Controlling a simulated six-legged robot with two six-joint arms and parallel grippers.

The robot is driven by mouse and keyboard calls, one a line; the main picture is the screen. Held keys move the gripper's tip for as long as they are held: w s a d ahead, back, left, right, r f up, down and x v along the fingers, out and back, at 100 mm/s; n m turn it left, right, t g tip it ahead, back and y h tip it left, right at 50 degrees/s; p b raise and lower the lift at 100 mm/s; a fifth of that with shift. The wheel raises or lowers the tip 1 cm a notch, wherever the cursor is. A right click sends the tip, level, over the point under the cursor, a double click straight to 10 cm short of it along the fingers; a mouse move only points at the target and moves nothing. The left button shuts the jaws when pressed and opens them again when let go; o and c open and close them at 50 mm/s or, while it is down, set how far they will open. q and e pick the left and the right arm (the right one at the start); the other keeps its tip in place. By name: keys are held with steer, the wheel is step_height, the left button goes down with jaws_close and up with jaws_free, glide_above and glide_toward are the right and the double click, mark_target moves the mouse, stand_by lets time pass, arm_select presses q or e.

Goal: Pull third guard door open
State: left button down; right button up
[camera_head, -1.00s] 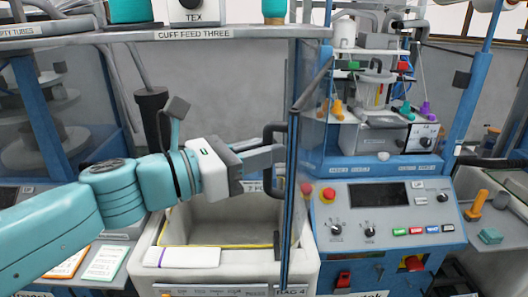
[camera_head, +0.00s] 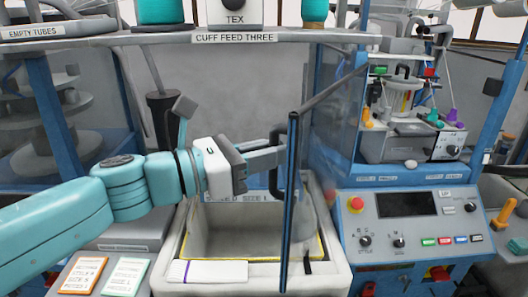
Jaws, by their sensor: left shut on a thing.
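The guard door (camera_head: 291,215) shows as a narrow dark-blue upright edge, seen nearly edge-on, standing in front of the grey bin. Its dark handle (camera_head: 275,184) is on the left side of that edge. My left gripper (camera_head: 277,157) reaches in from the left and is shut on the handle. The fingertips partly overlap the handle, so the exact contact is hidden. A grey bar (camera_head: 335,88) slopes from the door's top up to the right toward the machine frame. My right gripper is not in view.
A grey bin (camera_head: 215,228) with a white folded item (camera_head: 207,272) on its front rim lies below my arm. A control panel (camera_head: 408,225) with a red button is to the right. A shelf labelled "CUFF FEED THREE" (camera_head: 234,38) runs above. Cards (camera_head: 125,275) lie lower left.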

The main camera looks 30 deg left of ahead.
arm_select(q)
steer(key=shift+w+a+r, duration=0.1)
steer(key=shift+a, duration=0.1)
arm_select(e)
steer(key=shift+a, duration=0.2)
arm_select(q)
steer(key=c, duration=1.4)
jaws_free()
steer(key=shift+c, duration=0.2)
steer(key=shift+o, duration=1.4)
steer(key=shift+w+d, duration=0.15)
steer(key=shift+w, duration=0.15)
steer(key=shift+w+f, duration=0.15)
steer(key=shift+f, duration=0.15)
steer(key=b+v, duration=0.6)
steer(key=v, duration=1)
steer(key=shift+s, duration=0.45)
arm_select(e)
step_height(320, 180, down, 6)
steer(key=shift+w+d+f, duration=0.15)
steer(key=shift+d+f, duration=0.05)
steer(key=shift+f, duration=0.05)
